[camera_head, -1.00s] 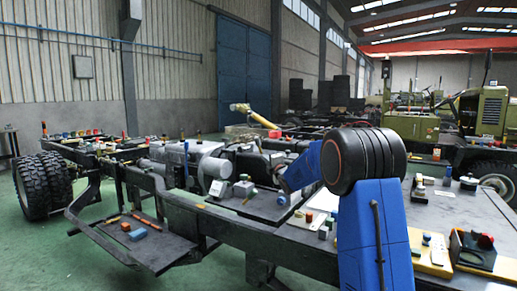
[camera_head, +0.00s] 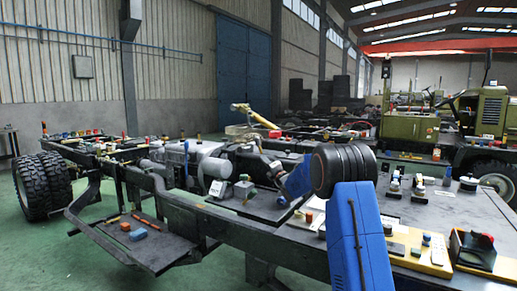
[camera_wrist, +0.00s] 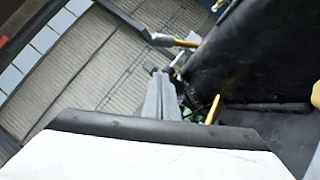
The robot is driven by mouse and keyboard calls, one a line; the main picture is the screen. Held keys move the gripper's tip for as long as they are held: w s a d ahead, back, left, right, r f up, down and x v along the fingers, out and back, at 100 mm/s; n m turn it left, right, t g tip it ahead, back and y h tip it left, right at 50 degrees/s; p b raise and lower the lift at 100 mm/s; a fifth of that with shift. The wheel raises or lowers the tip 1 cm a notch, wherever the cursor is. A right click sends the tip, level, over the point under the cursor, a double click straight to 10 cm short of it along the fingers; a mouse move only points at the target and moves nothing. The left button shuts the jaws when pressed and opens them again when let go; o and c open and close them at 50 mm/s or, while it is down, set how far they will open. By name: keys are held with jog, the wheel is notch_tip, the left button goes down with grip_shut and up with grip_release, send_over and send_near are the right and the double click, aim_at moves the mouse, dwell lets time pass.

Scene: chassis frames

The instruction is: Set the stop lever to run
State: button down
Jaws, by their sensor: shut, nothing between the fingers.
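My gripper (camera_wrist: 163,97) shows in the wrist view as two grey fingers held together, with nothing visible between them. A dark bar with a yellow end (camera_wrist: 186,43) lies just beyond the fingertips; I cannot tell whether it is the stop lever. A thin yellow piece (camera_wrist: 213,110) stands to the right of the fingers, near a large black part.
The long dark chassis frame (camera_head: 180,208) crosses the head view, with small blocks and parts on its decks. A large black surface (camera_wrist: 245,50) fills the upper right of the wrist view, close to the fingers. Green floor (camera_head: 70,268) is open at the left front.

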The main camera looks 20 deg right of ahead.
send_near(259, 145)
jog(key=w+a, duration=0.2)
jog(key=a, duration=0.3)
jog(key=w+r, duration=0.1)
jog(key=w+d, duration=0.1)
jog(key=w+d+r, duration=0.1)
jog(key=shift+w+r, duration=0.3)
jog(key=shift+r, duration=0.1)
jog(key=shift+r, duration=0.1)
